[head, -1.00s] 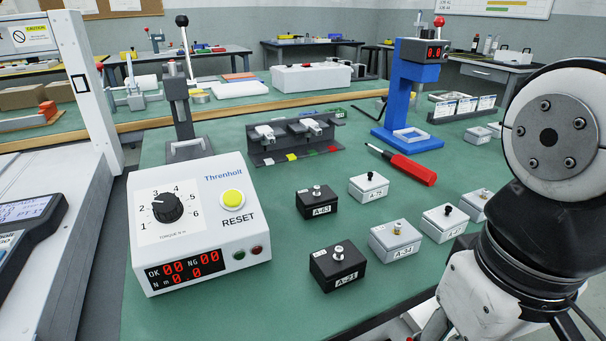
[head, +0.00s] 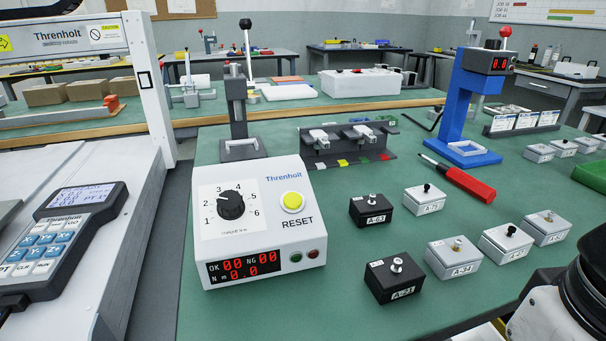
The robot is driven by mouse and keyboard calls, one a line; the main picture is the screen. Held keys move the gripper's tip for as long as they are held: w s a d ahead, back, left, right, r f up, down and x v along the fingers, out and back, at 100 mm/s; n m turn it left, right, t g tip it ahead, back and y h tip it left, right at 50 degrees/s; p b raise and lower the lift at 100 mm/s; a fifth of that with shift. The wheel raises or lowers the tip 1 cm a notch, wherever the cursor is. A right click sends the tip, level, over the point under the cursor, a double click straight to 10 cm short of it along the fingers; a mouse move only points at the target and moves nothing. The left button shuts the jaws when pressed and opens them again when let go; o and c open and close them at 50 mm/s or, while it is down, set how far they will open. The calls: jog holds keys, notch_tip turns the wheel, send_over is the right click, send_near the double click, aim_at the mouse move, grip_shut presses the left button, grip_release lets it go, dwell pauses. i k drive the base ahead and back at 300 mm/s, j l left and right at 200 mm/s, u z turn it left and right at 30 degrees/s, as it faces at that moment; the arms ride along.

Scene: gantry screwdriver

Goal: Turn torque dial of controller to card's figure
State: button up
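The torque controller (head: 250,262) is a white sloped box marked Threnholt, at centre left on the green bench. Its black torque dial (head: 231,205) sits on a scale numbered 1 to 6. The white mark on the dial points up and left, seemingly between 2 and 3. The red display (head: 243,266) reads OK 00, NG 00 and N m 0.0. Several white cards (head: 500,124) stand in a dark rack at back right; their print is too small to read, and I cannot tell which card is meant. My gripper is out of view; only arm links show at bottom right.
A red screwdriver (head: 468,185) lies near a blue stand (head: 468,110). A keypad pendant (head: 62,240) lies at left. Bench in front of the controller is clear.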

aim_at(230, 206)
jog(key=z, duration=0.5)
jog(key=i+l, duration=0.5)
jog(key=l+z, duration=0.1)
jog(key=z, duration=0.2)
jog(key=k+j+u, duration=0.15)
jog(key=k+u, duration=0.15)
jog(key=u, duration=0.15)
jog(key=k+j+u, duration=0.25)
jog(key=u, duration=0.15)
jog(key=k+j+u, duration=0.2)
jog(key=j+u, duration=0.25)
jog(key=l, duration=0.1)
